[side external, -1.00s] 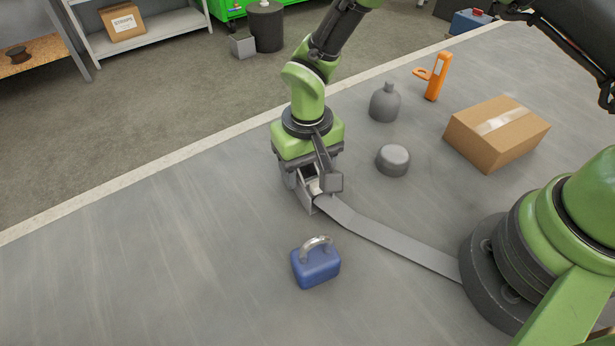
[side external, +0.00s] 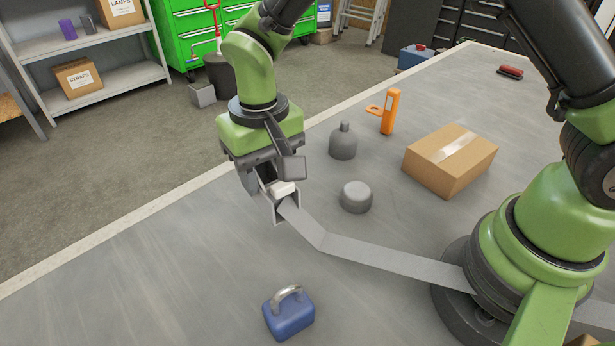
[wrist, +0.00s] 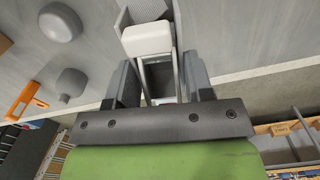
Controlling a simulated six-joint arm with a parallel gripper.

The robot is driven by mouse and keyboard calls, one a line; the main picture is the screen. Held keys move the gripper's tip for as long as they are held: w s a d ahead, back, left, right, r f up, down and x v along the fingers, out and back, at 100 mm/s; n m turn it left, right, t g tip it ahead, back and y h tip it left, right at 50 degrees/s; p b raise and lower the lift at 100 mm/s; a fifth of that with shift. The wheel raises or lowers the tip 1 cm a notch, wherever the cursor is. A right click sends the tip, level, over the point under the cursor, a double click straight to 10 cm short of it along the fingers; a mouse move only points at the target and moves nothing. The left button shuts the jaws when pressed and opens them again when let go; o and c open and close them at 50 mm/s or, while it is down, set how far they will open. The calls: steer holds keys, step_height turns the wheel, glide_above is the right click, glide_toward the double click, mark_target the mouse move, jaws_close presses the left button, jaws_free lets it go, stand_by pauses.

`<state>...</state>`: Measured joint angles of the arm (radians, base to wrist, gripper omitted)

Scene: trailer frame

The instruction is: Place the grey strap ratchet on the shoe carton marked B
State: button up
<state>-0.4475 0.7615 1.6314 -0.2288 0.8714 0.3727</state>
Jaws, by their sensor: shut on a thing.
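The grey strap ratchet (side external: 286,206) is an open metal frame with a pale handle and a long grey strap (side external: 390,262) trailing to the right past my base. My gripper (side external: 270,188) is shut on the ratchet. In the wrist view the ratchet (wrist: 148,40) sits between the fingers of my gripper (wrist: 160,78). It hangs a little above the table, and the strap slopes down from it to the tabletop. A brown taped carton (side external: 450,162) lies on the table to the right; I see no letter B on its visible faces.
A round grey knob-like piece (side external: 356,196), a grey bottle-shaped weight (side external: 343,142) and an orange upright tool (side external: 390,112) stand between my gripper and the carton. The left of the table is clear.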

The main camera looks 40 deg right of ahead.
steer(key=shift+r, duration=0.4)
steer(key=d+r+m, duration=0.3)
steer(key=d+m, duration=0.4)
steer(key=d, duration=1.2)
steer(key=m, duration=0.9)
glide_above(452, 149)
step_height(452, 149, down, 7)
steer(key=shift+r, duration=0.15)
steer(key=o, duration=1.1)
